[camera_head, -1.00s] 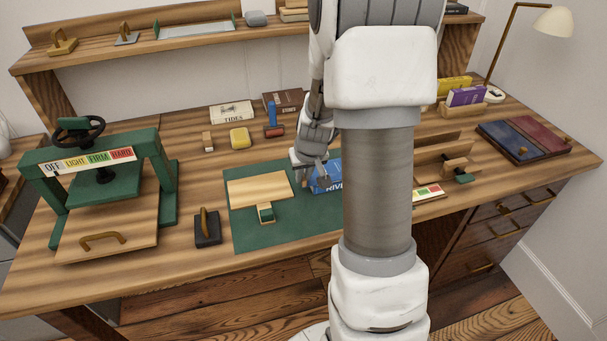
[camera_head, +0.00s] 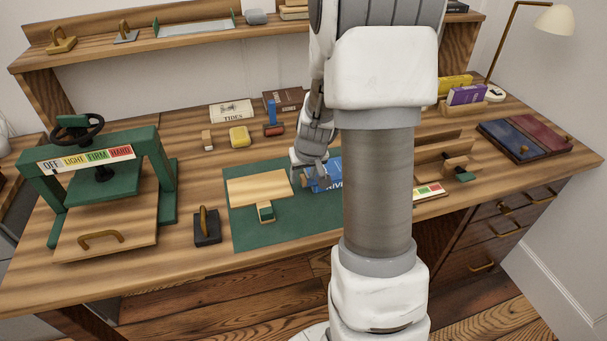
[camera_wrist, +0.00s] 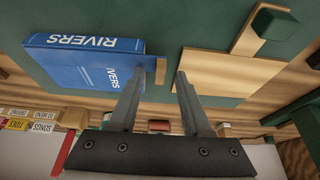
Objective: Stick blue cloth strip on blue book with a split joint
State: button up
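The blue book (camera_head: 335,172), lettered RIVERS, lies on the green mat, partly hidden behind my arm. In the wrist view the same book (camera_wrist: 85,60) shows its lettering on two faces; I cannot make out the split joint. In the head view my gripper (camera_head: 320,180) is low over the book's left part. I cannot surely pick out a loose blue cloth strip; a blue panel (camera_head: 507,138) lies in a tray at right.
A wooden board (camera_head: 258,187) with a green-ended tab lies on the green mat (camera_head: 285,230), left of the book. A green press (camera_head: 95,180) stands at left, with a dark handled block (camera_head: 207,228) beside it. A wooden rack (camera_head: 445,150) stands right of my arm.

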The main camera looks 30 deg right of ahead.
jog(key=p+v, duration=0.4)
jog(key=v, duration=1.3)
jog(key=shift+r, duration=0.3)
jog(key=s+a+r+n+t+y+p, duration=0.1)
jog(key=s+a+r+n+p, duration=0.1)
jog(key=s+a+r+p, duration=0.7)
jog(key=s+a+r, duration=0.6)
jog(key=r, duration=0.3)
jog(key=shift+a+n, duration=0.25)
jog(key=shift+n, duration=0.05)
jog(key=shift+d, duration=0.15)
dwell(0.7)
